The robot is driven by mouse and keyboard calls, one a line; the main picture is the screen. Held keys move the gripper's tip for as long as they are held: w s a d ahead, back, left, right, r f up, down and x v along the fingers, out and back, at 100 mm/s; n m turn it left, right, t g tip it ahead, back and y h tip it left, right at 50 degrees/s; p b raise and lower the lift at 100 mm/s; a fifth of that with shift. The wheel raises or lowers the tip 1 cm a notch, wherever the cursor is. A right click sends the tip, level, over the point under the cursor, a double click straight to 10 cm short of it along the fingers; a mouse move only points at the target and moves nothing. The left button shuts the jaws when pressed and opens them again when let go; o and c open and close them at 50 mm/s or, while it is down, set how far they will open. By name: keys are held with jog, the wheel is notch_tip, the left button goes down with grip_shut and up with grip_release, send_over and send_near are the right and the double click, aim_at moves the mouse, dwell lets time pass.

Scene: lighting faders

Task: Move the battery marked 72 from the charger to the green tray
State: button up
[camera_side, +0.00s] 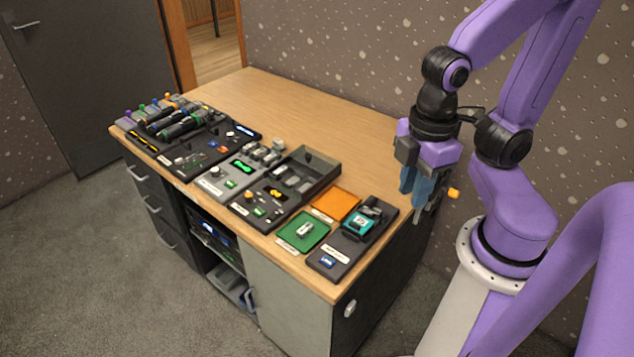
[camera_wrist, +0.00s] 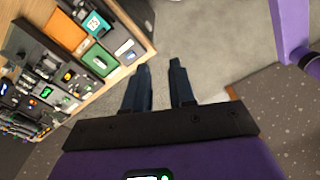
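A teal battery (camera_side: 358,223) with a pale label sits at the back of the dark charger (camera_side: 345,250); its number is too small to read surely. The battery also shows in the wrist view (camera_wrist: 95,21). Another dark item sits beside it in the charger. The green tray (camera_side: 289,233) lies left of the charger with a small pale grey object on it; the tray also shows in the wrist view (camera_wrist: 89,62). My gripper (camera_side: 418,200) hangs right of the desk edge, apart from the charger. Its fingers (camera_wrist: 159,72) are apart and empty in the wrist view.
An orange tray (camera_side: 335,203) lies behind the green one. Several dark consoles and a grey open box (camera_side: 318,167) fill the desk's front left. The back of the wooden desk (camera_side: 300,110) is clear. Floor lies below my gripper.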

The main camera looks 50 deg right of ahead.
jog(key=w+a+f+n, duration=0.1)
jog(key=w+a+f, duration=0.1)
jog(key=w, duration=1.3)
jog(key=w+a+f+n, duration=0.2)
jog(key=w+a+f, duration=0.1)
jog(key=w, duration=1.1)
jog(key=n, duration=0.2)
send_over(280, 169)
jog(key=f, duration=1.4)
jog(key=shift+s+a+f, duration=0.1)
jog(key=shift+a+f, duration=0.05)
jog(key=shift+a, duration=0.1)
jog(key=shift+d+f, duration=0.25)
jog(key=shift+f, duration=1.85)
jog(key=shift+f, duration=1.5)
